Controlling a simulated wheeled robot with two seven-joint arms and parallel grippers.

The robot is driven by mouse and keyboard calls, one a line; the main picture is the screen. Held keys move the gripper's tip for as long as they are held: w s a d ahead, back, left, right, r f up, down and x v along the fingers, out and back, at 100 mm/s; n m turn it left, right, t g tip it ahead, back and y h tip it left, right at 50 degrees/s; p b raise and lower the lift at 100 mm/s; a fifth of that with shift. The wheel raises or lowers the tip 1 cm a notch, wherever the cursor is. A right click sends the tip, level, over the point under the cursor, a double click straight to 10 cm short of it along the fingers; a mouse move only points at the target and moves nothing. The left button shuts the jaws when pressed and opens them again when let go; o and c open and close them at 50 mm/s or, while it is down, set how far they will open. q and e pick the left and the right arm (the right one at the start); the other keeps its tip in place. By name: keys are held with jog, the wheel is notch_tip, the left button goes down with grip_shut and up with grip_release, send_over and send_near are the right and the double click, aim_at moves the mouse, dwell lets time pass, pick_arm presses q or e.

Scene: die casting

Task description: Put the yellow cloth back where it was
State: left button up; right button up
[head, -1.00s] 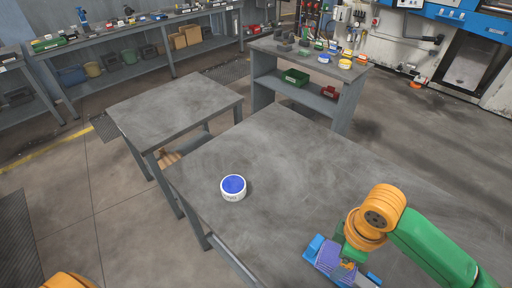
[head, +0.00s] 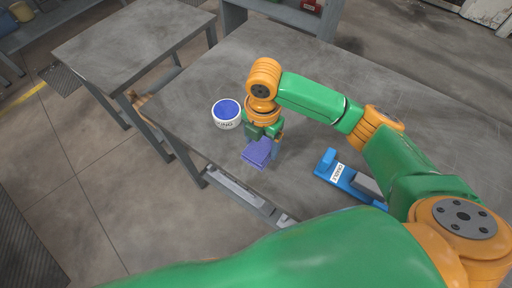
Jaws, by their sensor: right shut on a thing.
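My right gripper (head: 268,137) is shut on a flat purple piece (head: 256,152), held low near the front edge of the grey table. I cannot tell whether the piece touches the tabletop. I see no yellow cloth in the head view. A round white tub with a blue top (head: 227,113) stands on the table just left of the gripper, apart from it. A blue holder with a white label (head: 340,174) lies on the table to the right of the gripper. My left gripper is out of view.
The grey table (head: 215,72) is bare behind the tub. A second, empty grey table (head: 135,38) stands at the back left, with a tan object (head: 140,100) low beside it. My right arm covers much of the right side.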

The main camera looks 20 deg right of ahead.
aim_at(259, 148)
jog(key=w+f, duration=0.1)
jog(key=f, duration=0.2)
jog(key=w+f, duration=0.1)
jog(key=f, duration=0.1)
jog(key=shift+w+d+f, duration=0.1)
jog(key=shift+w+f, duration=0.25)
jog(key=shift+f, duration=0.35)
jog(key=shift+f, duration=0.2)
jog(key=o, duration=1.1)
jog(key=shift+c, duration=0.2)
notch_tip(259, 148, up, 12)
jog(key=shift+r, duration=0.25)
